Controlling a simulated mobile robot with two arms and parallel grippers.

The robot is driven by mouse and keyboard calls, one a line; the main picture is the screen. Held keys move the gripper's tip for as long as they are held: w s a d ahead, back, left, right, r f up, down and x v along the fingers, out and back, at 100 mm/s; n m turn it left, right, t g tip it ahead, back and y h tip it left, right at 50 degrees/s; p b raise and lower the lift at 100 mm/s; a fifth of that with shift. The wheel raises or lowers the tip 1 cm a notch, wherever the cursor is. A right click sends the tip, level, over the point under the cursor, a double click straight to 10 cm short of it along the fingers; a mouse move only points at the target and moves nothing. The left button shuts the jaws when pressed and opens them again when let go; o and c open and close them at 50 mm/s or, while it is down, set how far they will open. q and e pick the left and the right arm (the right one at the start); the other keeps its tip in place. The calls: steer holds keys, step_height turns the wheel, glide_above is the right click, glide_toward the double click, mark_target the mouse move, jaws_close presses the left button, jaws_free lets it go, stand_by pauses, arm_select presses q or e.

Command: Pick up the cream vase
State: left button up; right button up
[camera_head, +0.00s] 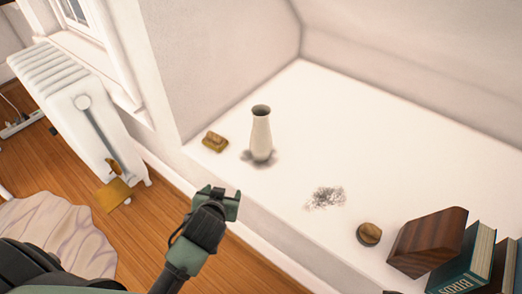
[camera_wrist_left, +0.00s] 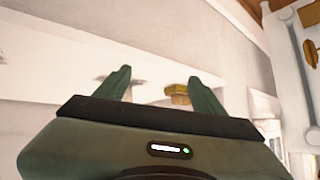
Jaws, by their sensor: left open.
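The cream vase (camera_head: 261,138) stands upright on the white ledge (camera_head: 330,110) in the head view, its dark round mouth open at the top. My left gripper (camera_head: 222,194) is in front of the ledge, below and to the left of the vase in the picture, and apart from it. In the left wrist view its two green fingers (camera_wrist_left: 161,84) are spread with nothing held between them. I cannot clearly make out the vase in that view. My right gripper is not in view.
A small yellow-brown object (camera_head: 215,142) lies just left of the vase. A white radiator (camera_head: 75,105) stands at left.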

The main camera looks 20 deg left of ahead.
arm_select(q)
steer(key=w+r+t, duration=0.4)
steer(key=w+r, duration=0.3)
steer(key=w, duration=0.3)
steer(key=t+h, duration=0.2)
steer(key=t, duration=0.2)
glide_toward(263, 113)
steer(key=w, duration=0.3)
steer(key=shift+w+a+r+m, duration=0.25)
steer(key=shift+r+m, duration=0.05)
steer(key=shift+r, duration=0.05)
steer(key=shift+w+d+b, duration=0.1)
steer(key=shift+w+b, duration=0.2)
steer(key=shift+w, duration=0.05)
steer(key=w, duration=0.4)
steer(key=w+b, duration=0.1)
steer(key=w, duration=0.1)
steer(key=shift+f, duration=0.4)
steer(key=shift+w, duration=0.5)
jaws_close()
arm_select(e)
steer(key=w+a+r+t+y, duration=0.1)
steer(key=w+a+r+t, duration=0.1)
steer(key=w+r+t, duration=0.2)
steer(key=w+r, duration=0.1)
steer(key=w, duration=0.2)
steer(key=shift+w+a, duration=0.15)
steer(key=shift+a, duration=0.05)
